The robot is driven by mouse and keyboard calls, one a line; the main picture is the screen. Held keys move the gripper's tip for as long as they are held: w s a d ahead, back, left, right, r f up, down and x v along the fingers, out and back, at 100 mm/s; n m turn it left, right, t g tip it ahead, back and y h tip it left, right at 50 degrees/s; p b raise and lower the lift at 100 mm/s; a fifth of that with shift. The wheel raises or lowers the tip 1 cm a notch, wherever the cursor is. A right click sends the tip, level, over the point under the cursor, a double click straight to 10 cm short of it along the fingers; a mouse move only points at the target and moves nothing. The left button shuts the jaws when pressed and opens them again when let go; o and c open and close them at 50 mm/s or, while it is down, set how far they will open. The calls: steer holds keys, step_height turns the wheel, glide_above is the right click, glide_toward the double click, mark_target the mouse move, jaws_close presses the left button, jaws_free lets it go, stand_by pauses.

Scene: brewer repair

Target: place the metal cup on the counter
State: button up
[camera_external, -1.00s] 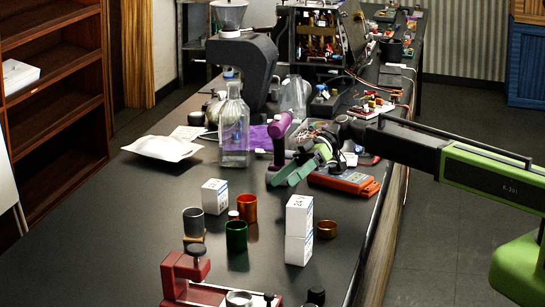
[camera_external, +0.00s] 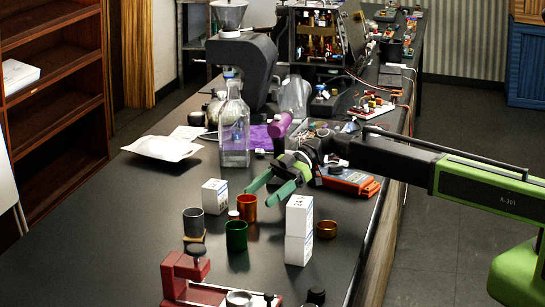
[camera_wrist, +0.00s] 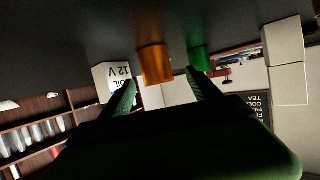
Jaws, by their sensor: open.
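A short brass-coloured cup (camera_external: 326,229) is further right. My gripper (camera_external: 262,193) is open and empty, just above and behind the orange cup. In the wrist view, the orange cup (camera_wrist: 155,63) shows beyond and between my spread fingers (camera_wrist: 160,80), with the green cup (camera_wrist: 198,57) beside it. I cannot make out the grey cup there.
A small white box (camera_external: 214,196) stands left of the orange cup, and stacked white boxes (camera_external: 298,230) stand right of it. A red clamp-like stand (camera_external: 185,275) is at the front. A glass bottle (camera_external: 234,125) and a purple tool (camera_external: 279,125) are behind. The counter's left side is clear.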

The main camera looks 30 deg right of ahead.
mark_target(240, 203)
steer(key=x, duration=0.2)
steer(key=b+x, duration=0.1)
steer(key=x, duration=0.2)
steer(key=shift+w+a+r, duration=0.15)
steer(key=shift+w+a, duration=0.05)
steer(key=shift+a, duration=0.25)
steer(key=shift+r, duration=0.1)
jaws_close()
steer(key=shift+r+p, duration=0.55)
steer(key=shift+r, duration=0.15)
step_height(240, 203, up, 4)
steer(key=p, duration=0.4)
steer(key=shift+d, duration=0.2)
steer(key=p+v, duration=0.5)
steer(key=v, duration=0.7)
steer(key=shift+s+d+r+p, duration=0.15)
steer(key=shift+s+r+p, duration=0.15)
steer(key=shift+r, duration=0.25)
